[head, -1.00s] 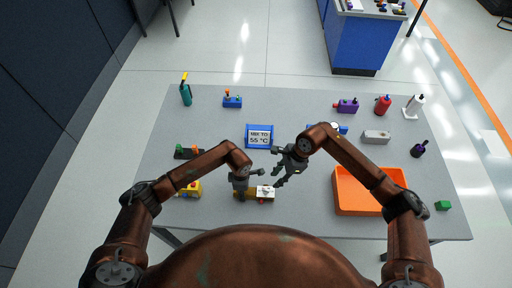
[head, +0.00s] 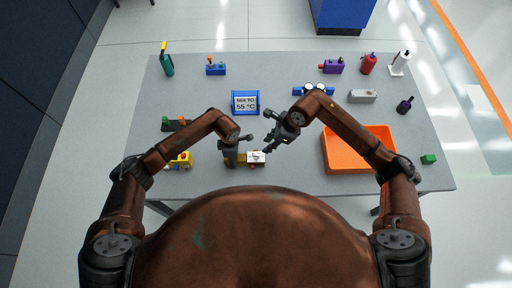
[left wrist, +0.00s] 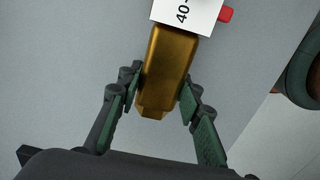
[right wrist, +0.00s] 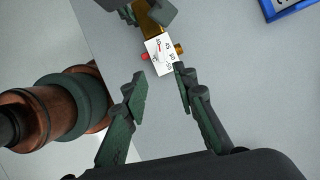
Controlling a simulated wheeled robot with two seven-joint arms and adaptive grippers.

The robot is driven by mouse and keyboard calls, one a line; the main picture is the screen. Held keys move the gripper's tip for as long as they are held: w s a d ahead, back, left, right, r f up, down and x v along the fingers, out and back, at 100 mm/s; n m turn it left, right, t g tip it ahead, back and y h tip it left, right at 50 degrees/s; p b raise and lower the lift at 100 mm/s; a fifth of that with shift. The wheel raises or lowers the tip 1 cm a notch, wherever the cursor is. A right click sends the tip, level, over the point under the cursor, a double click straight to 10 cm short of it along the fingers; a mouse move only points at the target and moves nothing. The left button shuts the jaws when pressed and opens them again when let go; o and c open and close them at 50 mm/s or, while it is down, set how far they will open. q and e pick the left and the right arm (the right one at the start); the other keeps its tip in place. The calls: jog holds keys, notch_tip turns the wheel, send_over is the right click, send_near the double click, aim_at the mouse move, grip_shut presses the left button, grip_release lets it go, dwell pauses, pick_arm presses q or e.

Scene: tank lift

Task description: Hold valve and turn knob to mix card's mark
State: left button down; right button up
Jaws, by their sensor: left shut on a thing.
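The valve has a brass body (left wrist: 168,60) and a white scale plate (right wrist: 160,54), with a red stub (right wrist: 145,57) on one side and a short brass end (right wrist: 180,48) on the other. The plate shows numbers and a small red mark; the exact setting is too small to read. My left gripper (left wrist: 162,84) is shut on the brass body. My right gripper (right wrist: 160,78) is open and empty, its fingertips just short of the plate. In the head view the valve (head: 256,157) lies beside both grippers. The mix card (head: 245,103) reads "MIX TO 55 °C".
An orange bin (head: 345,160) stands to the right. Bottles and small fixtures line the table's back and right. Grey table is free around the card.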

aim_at(258, 155)
jog(key=shift+m, duration=0.6)
jog(key=x, duration=1.1)
jog(key=shift+a+f, duration=0.1)
jog(key=shift+f, duration=0.1)
jog(key=shift+c, duration=0.4)
grip_shut()
